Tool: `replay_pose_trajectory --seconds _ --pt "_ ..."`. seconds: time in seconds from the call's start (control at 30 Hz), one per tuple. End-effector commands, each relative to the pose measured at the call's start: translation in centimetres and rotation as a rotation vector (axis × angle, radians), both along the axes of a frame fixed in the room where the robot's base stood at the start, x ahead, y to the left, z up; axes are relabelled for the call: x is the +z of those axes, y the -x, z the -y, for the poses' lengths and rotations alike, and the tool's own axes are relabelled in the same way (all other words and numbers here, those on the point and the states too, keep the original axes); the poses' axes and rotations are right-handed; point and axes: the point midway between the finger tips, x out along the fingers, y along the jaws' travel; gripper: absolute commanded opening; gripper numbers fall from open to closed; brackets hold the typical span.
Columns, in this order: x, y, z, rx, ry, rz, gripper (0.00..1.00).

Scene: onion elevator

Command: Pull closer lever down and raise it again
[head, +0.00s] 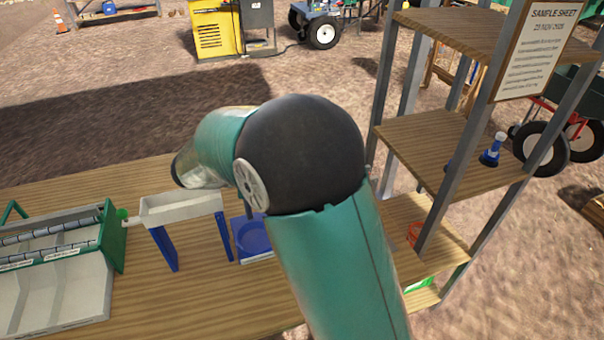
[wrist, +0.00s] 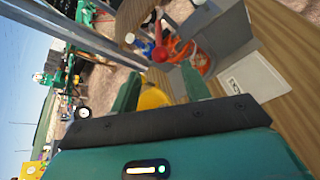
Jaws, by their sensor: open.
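In the wrist view my gripper (wrist: 161,84) is open, its two green fingers apart. A small red ball-shaped knob (wrist: 160,54) shows just beyond the fingertips, with a pale round knob (wrist: 130,38) farther off to its left. These may be lever ends, but I cannot tell which is the closer lever. A grey box-like part (wrist: 220,42) stands beside them on the right. A yellow round thing (wrist: 153,98) shows between the fingers; I cannot tell whether they touch it. In the head view my arm hides the gripper, and no lever is clearly seen.
On the wooden table (head: 215,315) stand a green-and-grey compartment unit (head: 65,290), a grey tray on blue legs (head: 180,208) and a blue device (head: 250,238). A metal shelf rack (head: 425,135) rises to the right of my arm. The table's front middle is clear.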

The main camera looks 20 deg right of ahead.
Motion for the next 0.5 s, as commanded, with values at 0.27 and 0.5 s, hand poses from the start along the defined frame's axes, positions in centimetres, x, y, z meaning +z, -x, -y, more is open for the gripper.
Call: replay_pose_trajectory --seconds 0.27,0.5 --pt "0.7 0.1 -1.7 0.000 0.000 0.000 0.47" --pt "0.7 0.1 -1.6 -0.001 -0.002 0.000 0.33"
